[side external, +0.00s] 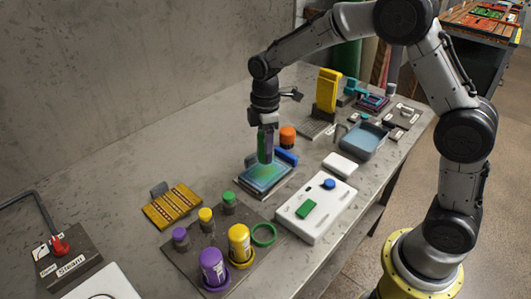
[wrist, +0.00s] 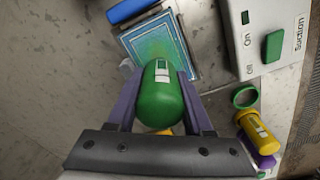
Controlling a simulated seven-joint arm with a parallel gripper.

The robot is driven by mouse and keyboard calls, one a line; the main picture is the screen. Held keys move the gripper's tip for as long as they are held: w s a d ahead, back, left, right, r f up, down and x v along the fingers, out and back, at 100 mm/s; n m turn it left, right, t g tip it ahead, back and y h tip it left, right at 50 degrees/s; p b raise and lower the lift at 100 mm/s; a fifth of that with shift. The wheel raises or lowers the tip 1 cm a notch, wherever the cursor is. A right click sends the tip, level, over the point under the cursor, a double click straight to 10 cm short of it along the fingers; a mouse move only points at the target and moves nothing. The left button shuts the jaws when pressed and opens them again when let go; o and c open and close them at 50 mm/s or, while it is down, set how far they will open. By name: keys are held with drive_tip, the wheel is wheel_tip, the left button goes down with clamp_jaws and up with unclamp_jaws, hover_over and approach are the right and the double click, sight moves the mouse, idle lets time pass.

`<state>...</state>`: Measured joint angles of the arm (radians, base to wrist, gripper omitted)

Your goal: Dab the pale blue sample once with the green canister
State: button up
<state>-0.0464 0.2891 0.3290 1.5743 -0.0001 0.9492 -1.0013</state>
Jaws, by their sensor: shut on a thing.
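My gripper (wrist: 162,102) is shut on the green canister (wrist: 160,92), with one purple finger on each side. In the side external view the green canister (side external: 265,150) hangs upright, its lower end over the pale blue sample (side external: 262,180). I cannot tell whether it touches the surface. The pale blue sample (wrist: 150,42) is a framed rectangle that looks mottled blue and green in the wrist view. The canister hides part of it.
A white suction box (side external: 333,207) stands to the right of the sample. A rack (side external: 188,244) in front holds purple (side external: 213,268) and yellow (side external: 239,243) canisters and an empty green ring (side external: 263,234).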

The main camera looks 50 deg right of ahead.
drive_tip(key=shift+r, duration=1.6)
